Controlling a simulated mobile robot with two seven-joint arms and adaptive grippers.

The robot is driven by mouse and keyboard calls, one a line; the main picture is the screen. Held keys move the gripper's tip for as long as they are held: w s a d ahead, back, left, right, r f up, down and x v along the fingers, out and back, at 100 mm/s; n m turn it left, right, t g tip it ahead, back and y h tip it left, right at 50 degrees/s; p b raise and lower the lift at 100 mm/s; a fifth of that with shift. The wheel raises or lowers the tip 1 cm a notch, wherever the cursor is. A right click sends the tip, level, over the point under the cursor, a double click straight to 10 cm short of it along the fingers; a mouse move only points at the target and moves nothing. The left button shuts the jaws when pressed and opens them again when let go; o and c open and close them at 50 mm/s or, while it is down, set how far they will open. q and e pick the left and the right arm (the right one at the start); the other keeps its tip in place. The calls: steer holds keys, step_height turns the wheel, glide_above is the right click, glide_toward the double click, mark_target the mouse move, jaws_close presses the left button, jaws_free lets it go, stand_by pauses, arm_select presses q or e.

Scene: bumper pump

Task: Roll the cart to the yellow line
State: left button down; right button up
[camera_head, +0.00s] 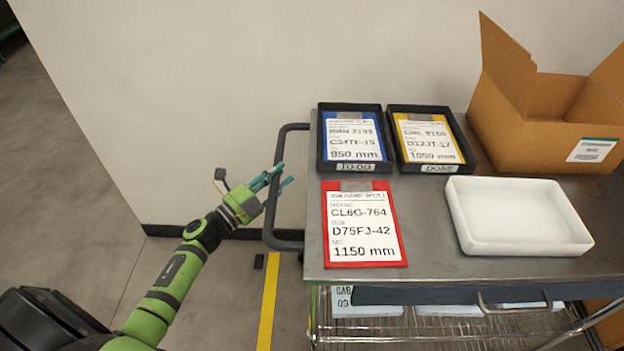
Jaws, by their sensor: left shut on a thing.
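The metal cart (435,262) stands on the right, with a dark grey handle (268,220) at its left end. My left gripper (277,180), green with teal fingertips, comes in from the left and is shut on the handle at about its middle. The yellow line (267,305) runs along the floor left of the cart's near part, below the handle. It reaches toward the wall. The cart's wheels are hidden or out of frame. My right gripper is not in view.
On the cart top are a TO-DO tray (322,155), a DONE tray (395,160), a red-framed card (364,262), a white tray (520,247) and an open cardboard box (505,125). A wall (200,90) stands behind. The floor at left is clear.

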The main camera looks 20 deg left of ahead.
arm_select(q)
steer(key=s+a+b, duration=0.3)
steer(key=s+a, duration=0.1)
steer(key=a, duration=0.5)
steer(key=s+a+b, duration=0.3)
steer(key=a, duration=0.6)
steer(key=shift+s+a+r, duration=0.15)
steer(key=shift+s+a, duration=0.2)
steer(key=shift+a, duration=0.05)
steer(key=c, duration=0.9)
jaws_free()
steer(key=shift+a, duration=0.15)
steer(key=shift+s, duration=0.1)
steer(key=v, duration=1.2)
